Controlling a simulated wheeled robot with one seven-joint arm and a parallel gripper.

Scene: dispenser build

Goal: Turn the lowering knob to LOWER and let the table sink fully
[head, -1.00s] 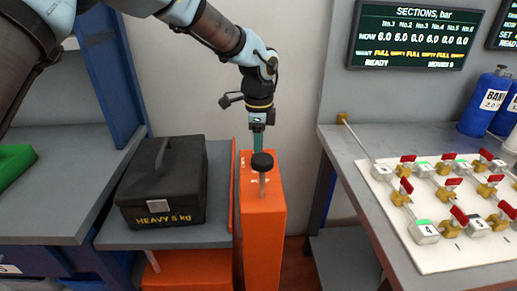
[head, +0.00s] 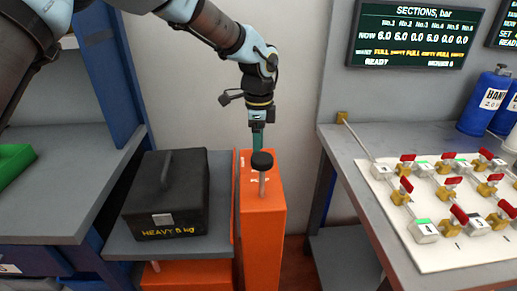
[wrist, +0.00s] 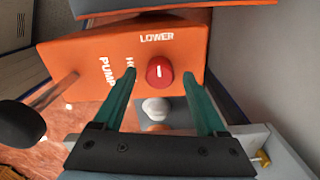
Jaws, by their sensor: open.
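The red lowering knob (wrist: 160,71) is on top of the orange lift column (wrist: 95,52) in the wrist view, just below the printed word LOWER. Its white mark points toward LOWER. My gripper (wrist: 159,76) is open, its green fingers on either side of the knob; I cannot tell if they touch it. In the head view my gripper (head: 257,146) hangs over the back of the orange column (head: 264,225) and hides the knob. The grey lift table (head: 170,246) left of the column carries a black box (head: 165,198) marked HEAVY 5 kg.
A black-topped lever (head: 262,161) stands at the column's front, near the PUMP label. A grey bench (head: 45,195) is on the left. A right bench (head: 345,140) holds a valve panel (head: 440,258) and blue tanks (head: 484,103).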

